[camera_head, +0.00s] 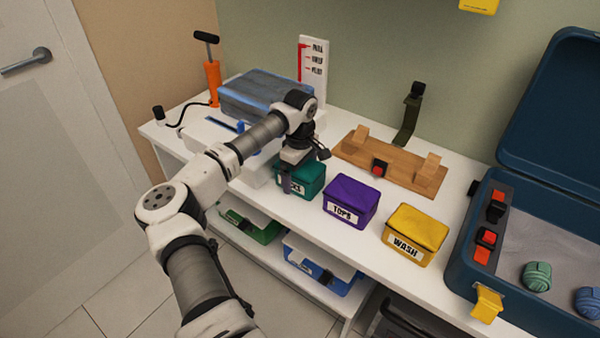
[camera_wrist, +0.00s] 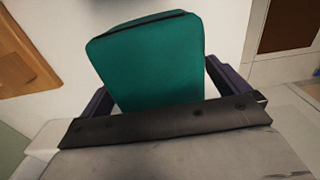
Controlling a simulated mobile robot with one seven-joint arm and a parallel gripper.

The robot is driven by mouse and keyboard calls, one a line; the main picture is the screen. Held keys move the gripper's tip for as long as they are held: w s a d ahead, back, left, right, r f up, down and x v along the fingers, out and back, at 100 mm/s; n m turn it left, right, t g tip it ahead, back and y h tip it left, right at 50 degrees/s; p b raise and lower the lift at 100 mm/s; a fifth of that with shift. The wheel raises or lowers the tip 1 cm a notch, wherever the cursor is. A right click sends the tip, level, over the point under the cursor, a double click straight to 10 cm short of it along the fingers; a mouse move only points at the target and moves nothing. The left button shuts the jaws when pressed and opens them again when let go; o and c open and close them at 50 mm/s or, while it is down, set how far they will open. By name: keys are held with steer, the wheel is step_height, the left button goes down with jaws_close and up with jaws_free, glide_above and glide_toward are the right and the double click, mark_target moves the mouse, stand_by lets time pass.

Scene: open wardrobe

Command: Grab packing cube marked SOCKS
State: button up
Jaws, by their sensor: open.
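The green packing cube (camera_head: 313,180) stands on the white bench at the left of a row of cubes. Its label is partly hidden behind my gripper, and only its last letters show, seemingly "KS". My gripper (camera_head: 287,185) points down at the cube's left front side in the head view. In the wrist view the green cube (camera_wrist: 150,60) lies between the two dark fingers (camera_wrist: 160,90), one on each side. The fingers are open. I cannot tell whether either finger touches the cube.
A purple TOPS cube (camera_head: 350,201) and a yellow WASH cube (camera_head: 415,234) stand to the right. A wooden board with blocks (camera_head: 395,170) lies behind. A blue-grey bundle (camera_head: 262,92) sits behind my arm. An open dark blue suitcase (camera_head: 455,262) is at right.

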steer(key=shift+f, duration=0.5)
steer(key=c, duration=1.1)
steer(key=shift+c, duration=0.2)
steer(key=shift+r, duration=0.1)
